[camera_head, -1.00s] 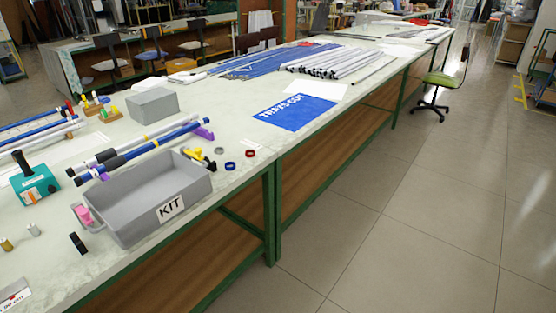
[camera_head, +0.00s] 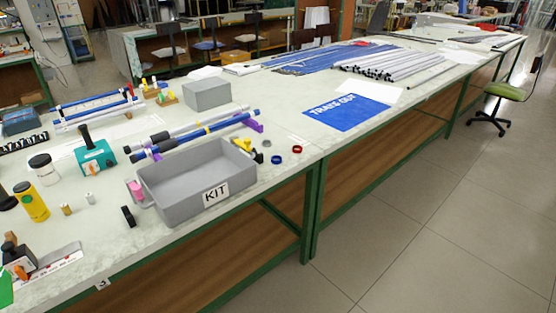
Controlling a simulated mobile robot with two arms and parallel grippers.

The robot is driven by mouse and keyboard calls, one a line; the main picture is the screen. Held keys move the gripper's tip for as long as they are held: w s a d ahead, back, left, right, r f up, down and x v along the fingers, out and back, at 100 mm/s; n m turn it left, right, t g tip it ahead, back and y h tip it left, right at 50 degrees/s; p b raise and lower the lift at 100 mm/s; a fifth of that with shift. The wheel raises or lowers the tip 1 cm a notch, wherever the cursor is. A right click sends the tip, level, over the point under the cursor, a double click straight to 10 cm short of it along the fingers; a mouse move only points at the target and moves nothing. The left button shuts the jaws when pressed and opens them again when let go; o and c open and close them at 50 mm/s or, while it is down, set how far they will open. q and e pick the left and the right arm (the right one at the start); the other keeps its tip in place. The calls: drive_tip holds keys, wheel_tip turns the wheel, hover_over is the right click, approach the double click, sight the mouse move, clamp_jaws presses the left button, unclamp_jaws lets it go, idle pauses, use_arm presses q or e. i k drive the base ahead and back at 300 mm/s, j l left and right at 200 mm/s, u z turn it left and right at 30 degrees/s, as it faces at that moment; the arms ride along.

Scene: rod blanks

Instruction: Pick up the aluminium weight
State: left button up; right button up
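A small silver-grey cylinder (camera_head: 90,198), which looks like the aluminium weight, stands upright on the pale bench top at the left. A small brass-coloured cylinder (camera_head: 66,209) stands just left of it. A black block-like piece (camera_head: 128,216) is to its right, close to the grey KIT tray. Neither of my grippers shows in the head view, so nothing is seen near the weight.
The grey KIT tray (camera_head: 163,209) stands right of the weight. A yellow bottle (camera_head: 33,203), a white jar (camera_head: 45,170) and a teal device (camera_head: 94,159) stand around it. Rods on purple supports lie behind the tray. The bench's front edge (camera_head: 150,259) is near.

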sight(92, 199)
drive_tip(key=u, duration=1.35)
drive_tip(key=i+j, duration=0.3)
drive_tip(key=i+j+u, duration=0.15)
drive_tip(key=i+j, duration=0.15)
drive_tip(key=i, duration=0.15)
